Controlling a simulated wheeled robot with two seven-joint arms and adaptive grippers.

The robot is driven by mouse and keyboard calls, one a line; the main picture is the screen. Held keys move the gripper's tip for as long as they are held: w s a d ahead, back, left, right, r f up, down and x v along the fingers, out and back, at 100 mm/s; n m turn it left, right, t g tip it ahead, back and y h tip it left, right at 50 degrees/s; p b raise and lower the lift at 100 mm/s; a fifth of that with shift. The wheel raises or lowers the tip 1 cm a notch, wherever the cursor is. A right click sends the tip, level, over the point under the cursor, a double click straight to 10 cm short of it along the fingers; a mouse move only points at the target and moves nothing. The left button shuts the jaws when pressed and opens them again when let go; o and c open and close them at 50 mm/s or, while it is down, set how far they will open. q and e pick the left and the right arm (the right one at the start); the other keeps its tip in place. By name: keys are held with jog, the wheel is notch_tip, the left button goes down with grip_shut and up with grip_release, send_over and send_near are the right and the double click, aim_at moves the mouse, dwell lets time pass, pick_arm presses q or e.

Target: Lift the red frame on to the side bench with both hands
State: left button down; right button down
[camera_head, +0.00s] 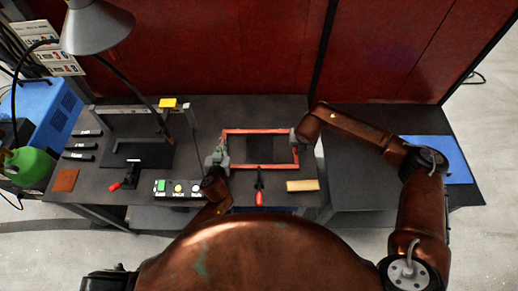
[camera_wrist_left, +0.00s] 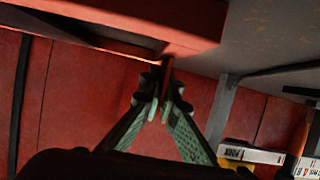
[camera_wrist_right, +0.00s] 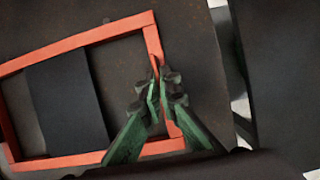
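The red frame (camera_head: 260,131) is a rectangular open frame over the middle of the main bench, with a dark panel showing inside it. My left gripper (camera_head: 221,158) is at its left side. In the left wrist view its fingertips (camera_wrist_left: 167,98) close on a thin red tab below the frame's red bar (camera_wrist_left: 170,20). My right gripper (camera_head: 299,138) is at the frame's right side. In the right wrist view its fingertips (camera_wrist_right: 157,82) close on the red frame's side bar (camera_wrist_right: 153,40). I cannot tell whether the frame touches the bench. The side bench (camera_head: 375,118) stands at the right.
A blue mat (camera_head: 452,158) lies on the side bench, partly behind my right arm. A red-handled clamp (camera_head: 259,197) and a tan block (camera_head: 302,185) are in front of the frame. A button box (camera_head: 178,190), a black fixture (camera_head: 140,155) and a lamp (camera_head: 95,28) are left.

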pick_arm(q)
jog(key=shift+w+r, duration=0.1)
jog(key=shift+r, duration=0.1)
pick_arm(e)
jog(key=shift+w+r, duration=0.15)
jog(key=shift+r, duration=0.1)
